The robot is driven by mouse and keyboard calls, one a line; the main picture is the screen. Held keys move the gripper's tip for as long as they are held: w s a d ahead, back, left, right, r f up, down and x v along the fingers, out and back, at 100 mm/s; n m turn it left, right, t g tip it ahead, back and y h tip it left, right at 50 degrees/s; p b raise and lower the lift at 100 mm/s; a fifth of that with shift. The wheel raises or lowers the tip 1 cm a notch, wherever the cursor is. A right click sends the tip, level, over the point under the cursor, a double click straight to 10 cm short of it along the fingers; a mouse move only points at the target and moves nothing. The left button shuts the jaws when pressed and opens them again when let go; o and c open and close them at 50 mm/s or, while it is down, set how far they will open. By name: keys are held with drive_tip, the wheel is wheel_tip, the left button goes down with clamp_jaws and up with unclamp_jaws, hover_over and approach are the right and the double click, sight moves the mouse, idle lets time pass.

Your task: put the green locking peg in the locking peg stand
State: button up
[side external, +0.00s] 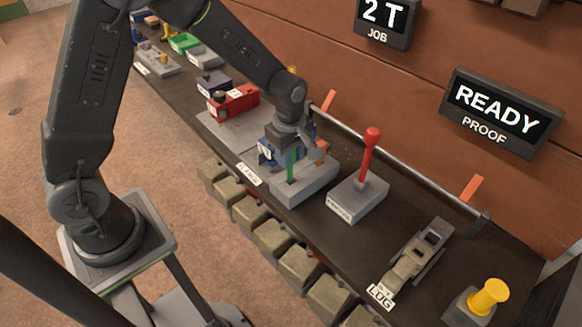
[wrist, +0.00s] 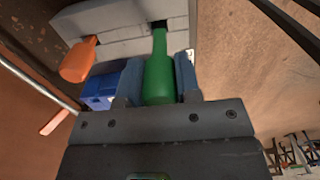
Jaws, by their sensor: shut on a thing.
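The green locking peg (wrist: 160,72) is between the two fingers of my gripper (wrist: 158,82), which is shut on its thick handle. In the side view the green peg (side external: 292,163) points down at the grey locking peg stand (side external: 306,187). In the wrist view its thin end meets a dark hole in the stand (wrist: 110,22); how deep it sits cannot be told. An orange peg (wrist: 80,62) stands in the same stand and shows partly behind my gripper in the side view (side external: 321,150).
A blue part (wrist: 98,92) lies close beside my gripper's finger. A grey block with a red-handled lever (side external: 370,150) stands right of the stand. A red part (side external: 235,101) sits to the left. A metal rail (side external: 400,170) runs along the back, and several blocks line the bench front.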

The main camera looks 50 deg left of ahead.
sight(291, 180)
drive_tip(key=shift+d+f, duration=0.2)
drive_tip(key=shift+f, duration=1.9)
drive_tip(key=shift+f, duration=0.15)
drive_tip(key=o, duration=1)
drive_tip(key=shift+c, duration=0.2)
